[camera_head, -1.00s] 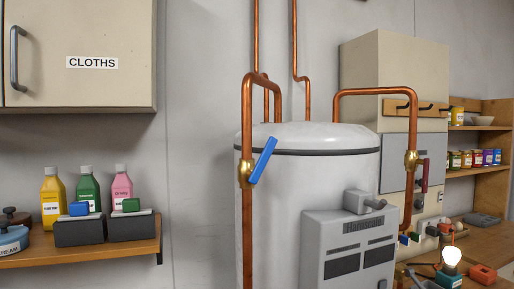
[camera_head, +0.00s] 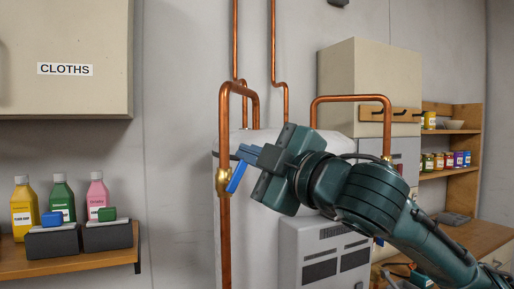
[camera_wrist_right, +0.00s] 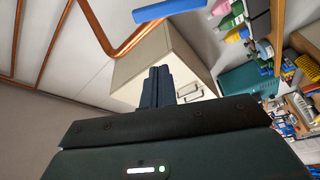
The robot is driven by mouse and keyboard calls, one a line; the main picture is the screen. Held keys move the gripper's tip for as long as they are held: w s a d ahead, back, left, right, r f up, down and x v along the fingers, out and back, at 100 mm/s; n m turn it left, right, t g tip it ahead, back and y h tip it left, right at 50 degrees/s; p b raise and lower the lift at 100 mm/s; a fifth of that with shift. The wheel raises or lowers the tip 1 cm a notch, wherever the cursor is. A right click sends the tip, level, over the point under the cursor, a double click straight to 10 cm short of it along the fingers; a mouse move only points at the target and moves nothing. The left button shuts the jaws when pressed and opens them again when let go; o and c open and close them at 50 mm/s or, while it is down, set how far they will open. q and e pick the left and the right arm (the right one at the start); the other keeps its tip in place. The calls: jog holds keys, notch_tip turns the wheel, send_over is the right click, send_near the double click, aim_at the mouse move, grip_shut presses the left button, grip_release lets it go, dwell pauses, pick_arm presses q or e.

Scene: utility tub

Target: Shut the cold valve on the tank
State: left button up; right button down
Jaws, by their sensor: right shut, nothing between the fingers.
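The white tank (camera_head: 255,245) stands mid-picture, partly hidden by my right arm. On the copper pipe at its left is a brass valve (camera_head: 222,182) with a blue handle (camera_head: 237,178), which slants up to the right. My right gripper (camera_head: 247,153) is shut and empty, its fingertips at the handle's upper end, overlapping it in the picture; I cannot tell whether they touch. In the right wrist view the shut fingers (camera_wrist_right: 157,85) point toward the top, and a blue bar (camera_wrist_right: 155,10), apparently the handle, lies apart beyond the tips. My left gripper is not in view.
A second copper pipe (camera_head: 350,98) bends down on the right behind my arm. A grey control box (camera_head: 300,262) is on the tank front. A shelf with bottles (camera_head: 80,262) is at left, under the CLOTHS cupboard (camera_head: 65,30). The wall between is clear.

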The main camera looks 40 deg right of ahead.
jog(key=r+p, duration=0.1)
jog(key=p, duration=0.1)
send_over(240, 170)
jog(key=s+a, duration=0.2)
jog(key=a, duration=0.2)
pick_arm(q)
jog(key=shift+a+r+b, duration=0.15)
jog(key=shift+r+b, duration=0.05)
jog(key=shift+b, duration=0.6)
pick_arm(e)
jog(key=d, duration=0.1)
jog(key=d+f, duration=0.1)
jog(key=d, duration=0.1)
jog(key=shift+d+f, duration=0.3)
jog(key=shift+f, duration=0.05)
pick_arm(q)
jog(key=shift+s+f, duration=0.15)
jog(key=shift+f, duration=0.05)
pick_arm(e)
jog(key=shift+w+f, duration=0.1)
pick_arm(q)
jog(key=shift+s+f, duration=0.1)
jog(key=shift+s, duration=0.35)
pick_arm(e)
jog(key=shift+d+m, duration=0.25)
jog(key=shift+m, duration=0.25)
